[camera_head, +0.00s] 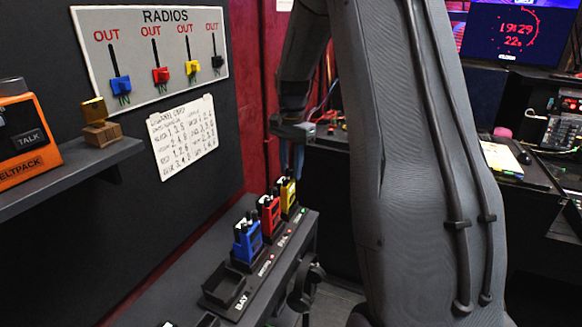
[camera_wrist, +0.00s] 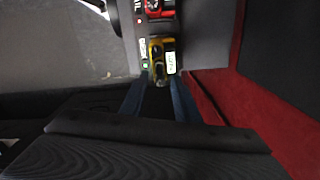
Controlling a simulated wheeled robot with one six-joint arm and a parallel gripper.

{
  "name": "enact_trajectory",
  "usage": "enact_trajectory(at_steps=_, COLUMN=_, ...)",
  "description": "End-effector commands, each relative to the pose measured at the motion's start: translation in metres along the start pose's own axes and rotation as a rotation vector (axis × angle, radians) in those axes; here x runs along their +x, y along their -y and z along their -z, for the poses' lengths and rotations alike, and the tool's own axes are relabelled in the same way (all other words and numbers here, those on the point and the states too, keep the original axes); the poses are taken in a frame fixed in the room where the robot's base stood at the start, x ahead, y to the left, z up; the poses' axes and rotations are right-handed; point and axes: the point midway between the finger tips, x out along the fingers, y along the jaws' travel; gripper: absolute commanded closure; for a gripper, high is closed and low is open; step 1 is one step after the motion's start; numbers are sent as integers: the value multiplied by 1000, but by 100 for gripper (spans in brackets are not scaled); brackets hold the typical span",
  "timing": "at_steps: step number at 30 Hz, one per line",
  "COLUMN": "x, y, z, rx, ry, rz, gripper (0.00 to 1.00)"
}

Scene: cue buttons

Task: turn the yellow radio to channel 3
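The yellow radio (camera_head: 288,194) stands upright in the far end of the charging rack on the bench, beside the red radio (camera_head: 270,214). In the wrist view the yellow radio (camera_wrist: 159,52) is seen from above, with a small lit display beside it that is too small to read. Its knob setting cannot be read. My gripper (camera_head: 292,165) is above the yellow radio, fingers pointing down. In the wrist view its two blue fingers (camera_wrist: 158,88) are apart, with nothing held between them; I cannot tell if they touch the radio.
The blue radio (camera_head: 247,241) stands nearer in the rack, with an empty bay (camera_head: 225,286) in front. A RADIOS panel (camera_head: 150,55) and a handwritten sheet (camera_head: 183,136) are on the dark wall. A shelf (camera_head: 70,165) juts out at left. A red wall (camera_wrist: 285,125) is close by.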

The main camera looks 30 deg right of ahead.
Motion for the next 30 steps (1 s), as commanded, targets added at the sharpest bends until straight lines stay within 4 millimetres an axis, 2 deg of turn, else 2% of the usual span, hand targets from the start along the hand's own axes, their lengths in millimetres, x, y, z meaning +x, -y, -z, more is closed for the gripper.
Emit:
enact_trajectory(at_steps=1, x=0, y=0, z=0, rx=0, ry=0, rz=0, gripper=81)
enact_trajectory(at_steps=4, x=0, y=0, z=0, rx=0, ry=0, rz=0, gripper=97)
enact_trajectory(at_steps=5, x=0, y=0, z=0, rx=0, ry=0, rz=0, gripper=100)
enact_trajectory(at_steps=11, x=-1, y=0, z=0, rx=-29, ry=1, rz=0, gripper=100)
enact_trajectory(at_steps=21, x=-1, y=0, z=1, rx=-239, ry=4, rz=1, gripper=100)
enact_trajectory(at_steps=30, x=-1, y=1, z=1, rx=-248, ry=4, rz=1, gripper=100)
